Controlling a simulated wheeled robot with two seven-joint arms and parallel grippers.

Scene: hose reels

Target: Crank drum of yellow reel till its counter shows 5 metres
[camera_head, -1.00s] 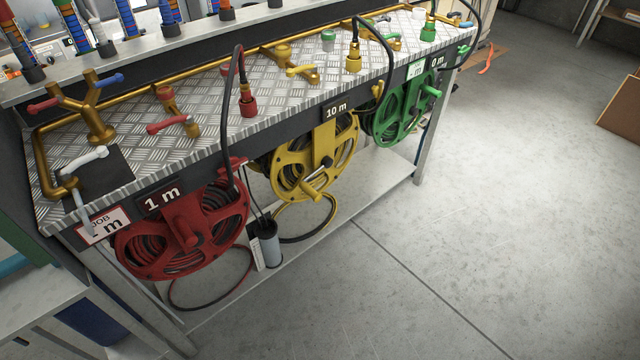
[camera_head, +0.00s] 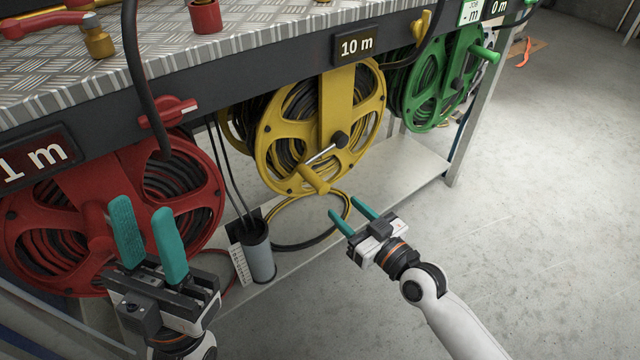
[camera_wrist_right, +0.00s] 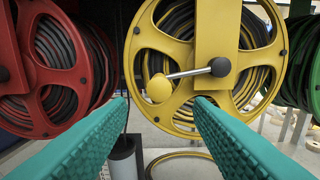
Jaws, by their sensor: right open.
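The yellow reel (camera_head: 272,128) hangs under the bench edge, with dark hose wound on its drum. Its counter (camera_head: 356,46) reads 10 m. A metal crank arm with a dark hub carries a yellow handle (camera_head: 315,180) at the lower left of the drum face; the handle also shows in the right wrist view (camera_wrist_right: 159,88). My right gripper (camera_head: 350,207) is open and empty, just below and right of the handle, its teal fingers pointing at the reel. My left gripper (camera_head: 145,230) is open and empty in front of the red reel.
The red reel (camera_head: 90,205) with a 1 m counter hangs at left, the green reel (camera_head: 440,80) with a 0 m counter at right. A grey cylinder (camera_head: 259,257) stands on the low shelf (camera_head: 410,165) between red and yellow. Open floor lies at right.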

